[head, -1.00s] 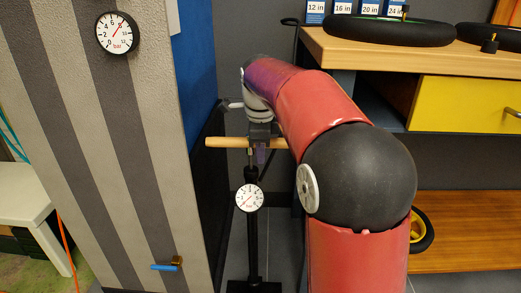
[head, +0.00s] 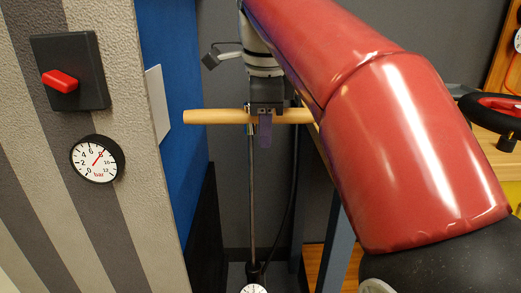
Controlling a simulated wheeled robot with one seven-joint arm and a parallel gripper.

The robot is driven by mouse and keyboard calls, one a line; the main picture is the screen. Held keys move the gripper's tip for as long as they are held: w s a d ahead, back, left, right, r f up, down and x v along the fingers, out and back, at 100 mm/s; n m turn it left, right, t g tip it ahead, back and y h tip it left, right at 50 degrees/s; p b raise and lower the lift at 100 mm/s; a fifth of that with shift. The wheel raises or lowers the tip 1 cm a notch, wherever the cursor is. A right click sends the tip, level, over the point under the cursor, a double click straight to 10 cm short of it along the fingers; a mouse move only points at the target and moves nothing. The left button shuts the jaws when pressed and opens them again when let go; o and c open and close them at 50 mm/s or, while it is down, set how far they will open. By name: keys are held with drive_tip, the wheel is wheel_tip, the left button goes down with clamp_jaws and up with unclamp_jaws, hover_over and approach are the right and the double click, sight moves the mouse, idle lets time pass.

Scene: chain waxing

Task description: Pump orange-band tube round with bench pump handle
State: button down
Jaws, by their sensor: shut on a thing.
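The pump's wooden handle (head: 207,117) lies level across a long thin metal rod (head: 252,190). My gripper (head: 264,113) is shut on the middle of the handle, its fingers partly hidden by the handle and a purple piece in front. The rod is drawn well out of the pump body (head: 255,270). The pump's dial (head: 254,289) is cut off by the bottom edge and its reading is not legible.
A striped wall or cabinet at the left carries a round bar gauge (head: 97,158) and a red switch (head: 60,81) on a black plate. A blue panel (head: 168,100) stands close left of the handle. My red arm covers much of the bench.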

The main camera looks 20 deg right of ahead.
drive_tip(key=shift+r, duration=2.05)
drive_tip(key=c, duration=1.2)
unclamp_jaws()
